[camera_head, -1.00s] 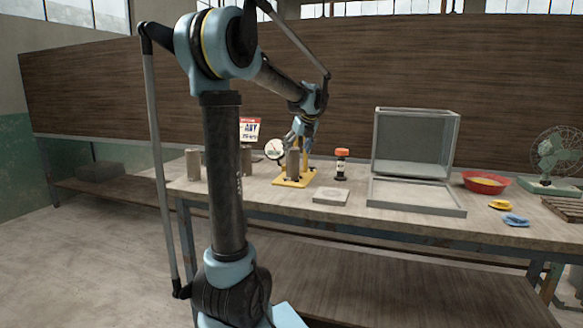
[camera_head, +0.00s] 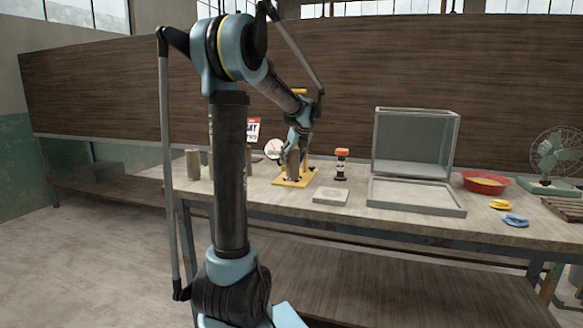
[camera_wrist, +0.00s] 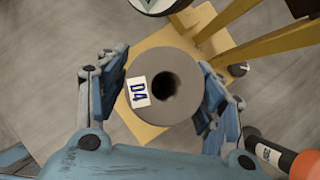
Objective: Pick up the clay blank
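A grey-brown clay cylinder with a hole in its top and a white label reading D4 (camera_wrist: 180,108) stands upright on the yellow base (camera_wrist: 157,45) of a stand. It also shows in the head view (camera_head: 293,165). My gripper (camera_head: 294,148) is directly above it, with its fingers reaching down around its upper part. In the wrist view my gripper (camera_wrist: 165,92) is open, one finger on each side of the cylinder. Both fingers are very close to its sides; contact cannot be told. The lower part of the cylinder is hidden in the wrist view.
A dial gauge (camera_head: 273,148) stands beside the cylinder. An orange-capped bottle (camera_head: 341,163) is to the right, near a flat pale slab (camera_head: 330,196). Another cylinder (camera_head: 193,164) stands left. A clear-walled box (camera_head: 413,113) and red bowl (camera_head: 487,183) are further right.

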